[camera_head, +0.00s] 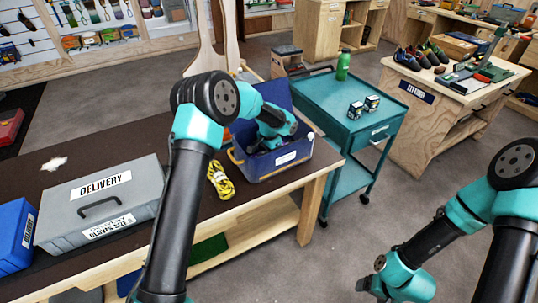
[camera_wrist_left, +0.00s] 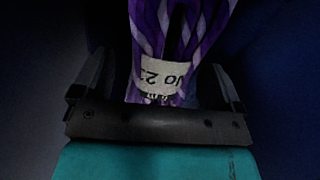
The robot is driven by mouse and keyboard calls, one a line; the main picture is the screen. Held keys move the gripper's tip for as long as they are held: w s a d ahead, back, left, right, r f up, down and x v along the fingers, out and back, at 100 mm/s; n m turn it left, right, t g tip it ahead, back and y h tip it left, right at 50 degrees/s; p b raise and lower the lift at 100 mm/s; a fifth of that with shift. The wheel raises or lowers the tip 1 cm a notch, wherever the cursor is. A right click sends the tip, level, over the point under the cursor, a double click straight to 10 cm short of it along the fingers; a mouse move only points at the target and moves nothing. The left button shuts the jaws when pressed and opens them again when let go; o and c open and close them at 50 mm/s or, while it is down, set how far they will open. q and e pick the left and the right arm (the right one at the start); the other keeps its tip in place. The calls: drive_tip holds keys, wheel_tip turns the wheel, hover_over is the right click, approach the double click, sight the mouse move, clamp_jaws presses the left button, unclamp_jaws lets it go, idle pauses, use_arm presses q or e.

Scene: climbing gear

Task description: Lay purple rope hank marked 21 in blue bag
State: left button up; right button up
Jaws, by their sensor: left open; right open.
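The blue bag (camera_head: 262,172) stands open on the dark table, with a white label on its front. My left arm reaches down into it, and my left gripper's fingertips are hidden there in the head view. In the left wrist view my left gripper (camera_wrist_left: 158,85) is open, one finger on each side of the purple rope hank (camera_wrist_left: 150,38). The hank is purple and white, with a pale tag reading "No 21", its last digit partly unclear. Dark blue surrounds it. My right gripper (camera_head: 368,286) hangs low over the floor at the lower right, open and away from the bag.
A yellow rope hank (camera_head: 220,181) lies just left of the bag. A grey DELIVERY case (camera_head: 140,212) and a blue box (camera_head: 14,240) stand farther left on the table (camera_head: 110,150). A teal cart (camera_head: 335,113) with a green bottle (camera_head: 343,65) stands behind right.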

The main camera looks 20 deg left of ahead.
use_arm(q)
wheel_tip(320, 180, up, 16)
drive_tip(key=shift+r, duration=0.25)
idle(0.7)
